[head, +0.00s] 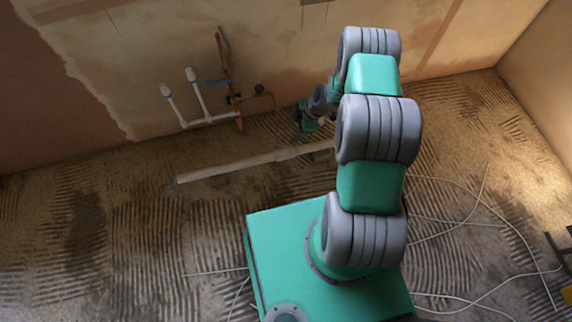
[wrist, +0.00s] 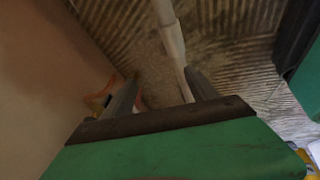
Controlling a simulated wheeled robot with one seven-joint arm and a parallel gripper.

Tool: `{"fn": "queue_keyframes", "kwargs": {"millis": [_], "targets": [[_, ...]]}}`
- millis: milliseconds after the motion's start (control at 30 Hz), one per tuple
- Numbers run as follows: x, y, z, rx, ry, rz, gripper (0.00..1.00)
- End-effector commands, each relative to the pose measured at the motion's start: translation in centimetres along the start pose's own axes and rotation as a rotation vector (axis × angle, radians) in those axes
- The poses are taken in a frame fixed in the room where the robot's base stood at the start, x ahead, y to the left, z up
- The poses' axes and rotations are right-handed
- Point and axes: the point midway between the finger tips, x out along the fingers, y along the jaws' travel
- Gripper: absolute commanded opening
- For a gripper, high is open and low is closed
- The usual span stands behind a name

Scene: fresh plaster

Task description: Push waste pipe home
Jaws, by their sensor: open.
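A long pale waste pipe (head: 225,167) lies on the ribbed floor, running from the left toward my arm, which hides its right end. A thicker section (head: 302,150) shows along it, with a step between the two widths. In the wrist view the pipe (wrist: 173,42) runs down from the top edge toward my gripper (wrist: 162,78), passing close to the right finger. The fingers are apart, and I cannot tell whether either touches the pipe. In the head view my gripper (head: 309,121) is low near the wall foot, partly hidden by my arm.
White pipes with two upturned ends (head: 198,95) stand by the wall, left of my gripper. Thin white cables (head: 470,222) lie loose on the right floor. The left floor is mostly clear.

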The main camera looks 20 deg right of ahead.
Motion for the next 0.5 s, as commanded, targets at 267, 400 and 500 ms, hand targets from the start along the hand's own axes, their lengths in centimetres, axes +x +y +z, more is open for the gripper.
{"fn": "queue_keyframes", "kwargs": {"millis": [267, 400, 500], "targets": [[10.5, -4.4, 3.6, -0.152, 0.054, 0.023, 0.67], [12.9, -4.5, 3.5, -0.153, 0.053, 0.021, 0.67], [14.9, -4.5, 3.4, -0.153, 0.053, 0.02, 0.67]]}}
